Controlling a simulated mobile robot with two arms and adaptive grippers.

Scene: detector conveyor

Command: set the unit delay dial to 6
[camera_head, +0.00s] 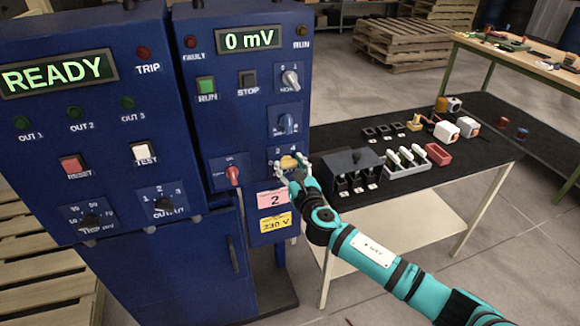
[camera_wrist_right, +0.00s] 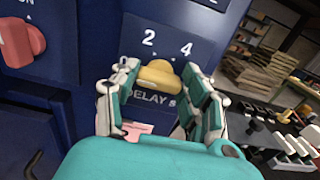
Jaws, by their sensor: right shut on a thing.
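The unit delay dial (camera_head: 288,162) is a yellow knob low on the right blue cabinet, under a small plate marked 2 and 4. In the wrist view the yellow dial (camera_wrist_right: 159,77) sits between my fingers, with "2" and "4" above it and "DELAY" below. The number that its pointer marks cannot be made out. My right gripper (camera_head: 291,170) reaches the dial from below right. In the wrist view my right gripper (camera_wrist_right: 162,88) is shut on the dial, one finger on each side. My left gripper is not in view.
A red switch (camera_head: 233,174) is left of the dial, and a blue knob (camera_head: 287,124) is above it. A pink label (camera_head: 272,198) reading 2 and a yellow label (camera_head: 275,223) are below. A black table (camera_head: 330,145) with parts stands to the right.

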